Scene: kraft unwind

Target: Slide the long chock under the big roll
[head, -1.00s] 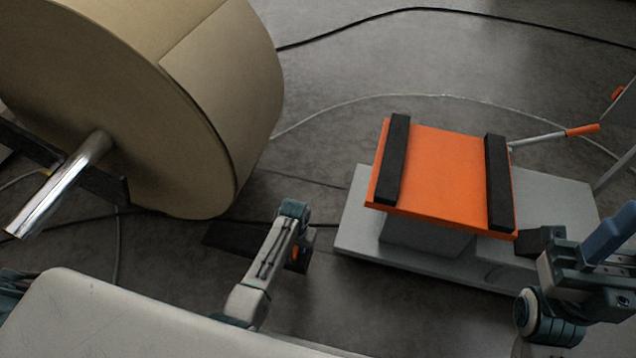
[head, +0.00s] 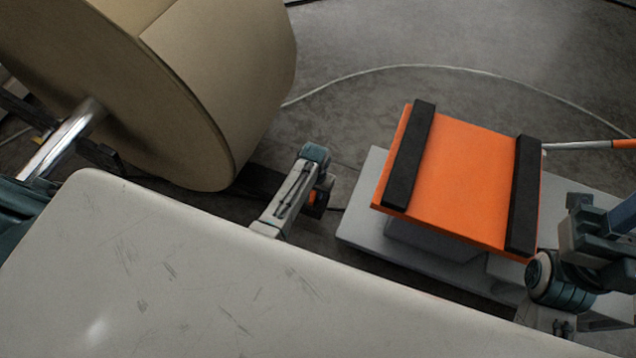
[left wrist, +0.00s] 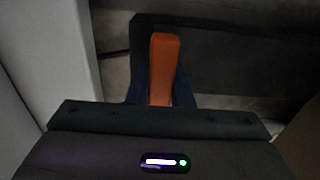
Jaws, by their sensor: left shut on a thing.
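The big roll (head: 190,100) is a large brown paper roll at upper left in the head view, with a shiny shaft through its end. The long chock (head: 262,180) is a dark, low piece on the floor by the roll's lower right edge. The roll partly covers it, and I cannot tell whether they touch. My left gripper (head: 318,199) is at the chock's right end. In the left wrist view the chock (left wrist: 225,50) shows dark behind its orange handle (left wrist: 164,68), and the left gripper (left wrist: 160,95) is shut on that handle. My right gripper (head: 585,235) is at the right, its jaws unclear.
A grey lift cart with an orange top (head: 460,180) and two black bars stands right of my left gripper, with little floor between. Its handle (head: 590,144) sticks out to the right. A pale cable (head: 400,67) curves across the open floor behind.

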